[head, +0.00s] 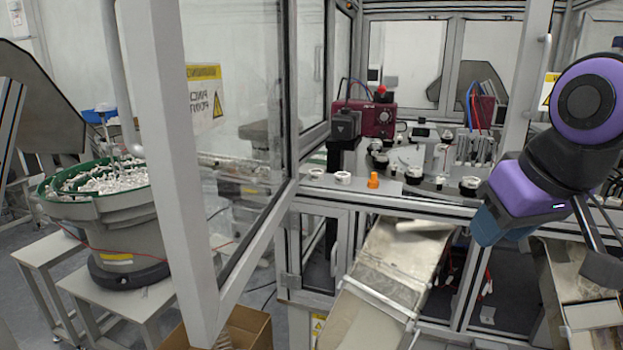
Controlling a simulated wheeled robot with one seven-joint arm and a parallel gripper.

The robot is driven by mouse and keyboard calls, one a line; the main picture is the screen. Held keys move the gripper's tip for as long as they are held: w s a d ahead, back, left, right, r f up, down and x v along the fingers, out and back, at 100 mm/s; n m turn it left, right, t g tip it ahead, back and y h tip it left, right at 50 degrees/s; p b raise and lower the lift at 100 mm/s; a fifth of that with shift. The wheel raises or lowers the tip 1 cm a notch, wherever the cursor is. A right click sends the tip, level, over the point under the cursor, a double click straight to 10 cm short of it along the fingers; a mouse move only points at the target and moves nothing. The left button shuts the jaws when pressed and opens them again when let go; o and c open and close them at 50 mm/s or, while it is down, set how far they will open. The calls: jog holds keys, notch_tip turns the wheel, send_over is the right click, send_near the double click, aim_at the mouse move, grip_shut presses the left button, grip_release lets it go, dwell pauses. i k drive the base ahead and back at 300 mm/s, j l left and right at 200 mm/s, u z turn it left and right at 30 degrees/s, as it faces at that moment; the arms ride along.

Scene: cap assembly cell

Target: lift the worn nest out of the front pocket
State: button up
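Several dark round nests sit around the machine's table beyond the front rail. One dark nest (413,175) is near the front edge, and another nest (468,184) with a pale top is to its right, close to my arm. A third nest (380,159) is farther left. They are too small to tell which is worn, and the pocket walls cannot be made out. My purple and black arm comes in from the right, with its blue-grey part low in front of the rail. My gripper's fingers do not show.
An orange piece (373,180) and two white rings (343,178) (315,173) stand on the front ledge. A maroon unit (377,119) stands behind. A framed clear door (236,150) stands open at left. A metal chute (395,260) slopes below the ledge.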

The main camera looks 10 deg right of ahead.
aim_at(471, 183)
jog(key=z, duration=0.85)
jog(key=i+j+u, duration=0.1)
jog(key=u, duration=0.3)
jog(key=i+u, duration=0.2)
jog(key=u, duration=0.2)
jog(key=i+u, duration=0.15)
jog(key=u, duration=0.25)
